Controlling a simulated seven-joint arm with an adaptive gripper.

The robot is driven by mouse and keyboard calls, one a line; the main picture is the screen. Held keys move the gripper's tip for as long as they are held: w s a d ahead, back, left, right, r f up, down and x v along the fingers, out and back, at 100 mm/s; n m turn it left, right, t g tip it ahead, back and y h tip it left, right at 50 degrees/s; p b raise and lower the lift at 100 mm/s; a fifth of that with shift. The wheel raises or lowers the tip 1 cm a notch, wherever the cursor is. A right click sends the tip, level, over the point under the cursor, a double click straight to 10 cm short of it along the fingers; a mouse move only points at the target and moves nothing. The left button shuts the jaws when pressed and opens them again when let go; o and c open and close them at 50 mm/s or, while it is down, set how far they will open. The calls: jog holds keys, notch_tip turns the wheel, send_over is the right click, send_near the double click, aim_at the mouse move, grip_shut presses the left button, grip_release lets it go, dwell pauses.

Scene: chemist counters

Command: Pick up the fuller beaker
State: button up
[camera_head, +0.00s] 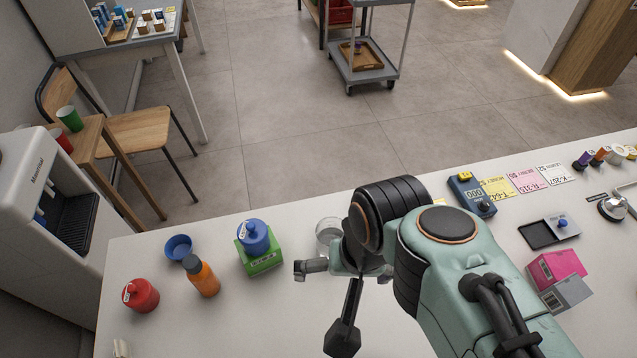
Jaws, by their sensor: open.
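One clear glass vessel (328,232), apparently a beaker, stands on the white counter (235,325) near its far edge. My arm hides part of its right side, and its fill level is too unclear to read. No second beaker can be made out; my arm covers part of the counter. My gripper (321,303) is open, on the near side of the glass in the picture, with one finger out to the left and a dark one toward the front. I see nothing between the fingers.
Right of my arm are a card terminal (471,196), a black tray (537,234) and a pink box (556,268). The front-left counter is mostly clear.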

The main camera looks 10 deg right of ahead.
jog(key=w+d+f+m+t, duration=0.15)
jog(key=w+m, duration=0.25)
jog(key=w, duration=0.4)
jog(key=w+d+f+m+g, duration=0.1)
jog(key=w+f+m, duration=0.25)
jog(key=w, duration=0.55)
jog(key=f, duration=0.5)
jog(key=d+f+g, duration=0.1)
jog(key=f, duration=0.5)
jog(key=d+f+m+g, duration=0.1)
jog(key=f, duration=0.5)
jog(key=shift+f+g+h, duration=0.1)
jog(key=shift+g+h, duration=0.15)
jog(key=shift+h, duration=0.15)
jog(key=shift+c, duration=0.3)
jog(key=c, duration=1.2)
